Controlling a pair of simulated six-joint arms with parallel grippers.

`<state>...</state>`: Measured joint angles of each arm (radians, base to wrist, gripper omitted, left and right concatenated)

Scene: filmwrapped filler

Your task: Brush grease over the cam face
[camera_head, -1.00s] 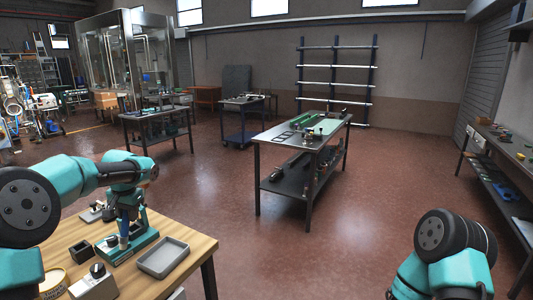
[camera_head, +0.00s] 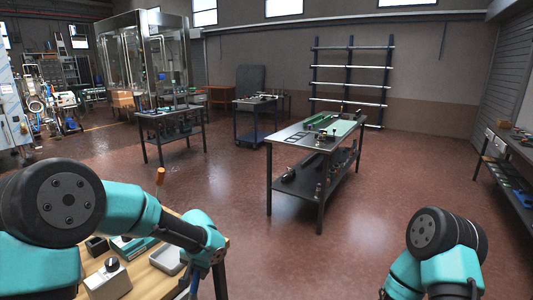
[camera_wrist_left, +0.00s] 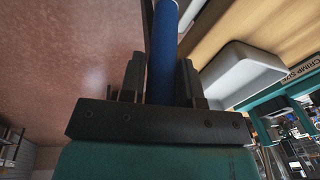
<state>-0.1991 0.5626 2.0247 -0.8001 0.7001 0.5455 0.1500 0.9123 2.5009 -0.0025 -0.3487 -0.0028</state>
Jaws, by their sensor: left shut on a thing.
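My left gripper (camera_wrist_left: 160,72) is shut on a blue handle (camera_wrist_left: 163,40), which stands out between its two fingers; its far end is out of frame. In the head view the left gripper (camera_head: 194,286) hangs low at the table's right edge, partly cut off. A teal fixture (camera_head: 131,246) stands on the wooden table behind my left arm, largely hidden; a teal part lettered "CRIMP SIZE" shows in the wrist view (camera_wrist_left: 268,106). I cannot make out the cam face. My right arm shows at lower right, but its gripper is out of view.
A grey tray (camera_head: 167,262) lies close to the left gripper, also in the wrist view (camera_wrist_left: 240,75). A pale box with a black knob (camera_head: 110,277) and a small dark box (camera_head: 97,245) are on the table. An orange upright thing (camera_head: 160,176) sticks up behind my arm.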

